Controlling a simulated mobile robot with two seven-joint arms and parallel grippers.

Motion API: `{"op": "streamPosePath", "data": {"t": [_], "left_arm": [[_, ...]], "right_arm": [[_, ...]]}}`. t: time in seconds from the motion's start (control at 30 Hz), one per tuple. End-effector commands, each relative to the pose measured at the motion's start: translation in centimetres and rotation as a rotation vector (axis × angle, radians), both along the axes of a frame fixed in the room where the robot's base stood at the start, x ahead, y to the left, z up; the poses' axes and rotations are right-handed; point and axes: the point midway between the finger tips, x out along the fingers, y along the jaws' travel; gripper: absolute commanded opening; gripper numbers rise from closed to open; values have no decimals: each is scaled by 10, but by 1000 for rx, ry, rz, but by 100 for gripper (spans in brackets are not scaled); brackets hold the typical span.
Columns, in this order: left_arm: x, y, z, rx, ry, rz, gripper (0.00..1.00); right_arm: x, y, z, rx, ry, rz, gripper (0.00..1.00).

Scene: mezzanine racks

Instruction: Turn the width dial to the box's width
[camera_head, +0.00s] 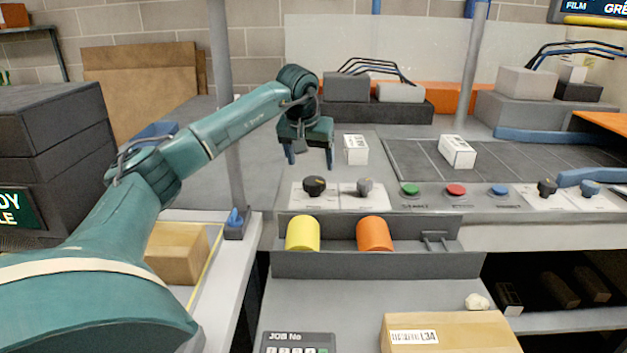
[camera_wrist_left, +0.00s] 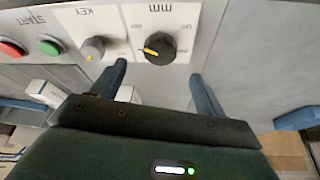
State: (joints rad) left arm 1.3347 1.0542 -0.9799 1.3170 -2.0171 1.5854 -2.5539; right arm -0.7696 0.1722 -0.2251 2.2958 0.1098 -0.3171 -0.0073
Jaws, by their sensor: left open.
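The black width dial (camera_head: 314,187) stands on a white label plate on the console. In the left wrist view the dial (camera_wrist_left: 160,48) has a yellow pointer line and upside-down "MM" lettering; the scale numbers are too small to read surely. My left gripper (camera_head: 310,158) is open and empty, pointing down above and behind the dial. In the left wrist view the fingertips (camera_wrist_left: 158,72) lie to either side of the dial's near edge, apart from it. A cardboard box (camera_head: 450,334) with a label lies at the front; its width cannot be read. My right gripper is out of view.
A grey key switch (camera_head: 365,187) is beside the dial, close to one finger. Green (camera_head: 410,190), red (camera_head: 456,190) and blue (camera_head: 500,191) buttons follow to the right. Small white boxes (camera_head: 356,149) (camera_head: 457,150) stand behind. Yellow (camera_head: 303,233) and orange (camera_head: 374,233) rolls lie in a front tray.

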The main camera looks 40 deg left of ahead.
Motion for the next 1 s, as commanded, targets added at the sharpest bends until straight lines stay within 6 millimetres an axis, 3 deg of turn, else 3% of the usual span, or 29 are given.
{"op": "streamPosePath", "data": {"t": [0.2, 0.4, 0.8, 1.0], "left_arm": [[15, 7, -44, 0, 3, 0, 73], [24, 11, -65, -1, 2, 0, 73], [26, 12, -71, 0, 0, 0, 73], [26, 12, -70, 0, 0, 0, 57]], "right_arm": [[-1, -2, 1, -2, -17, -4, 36], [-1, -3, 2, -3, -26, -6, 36], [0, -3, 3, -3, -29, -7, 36], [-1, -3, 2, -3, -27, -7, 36]]}}
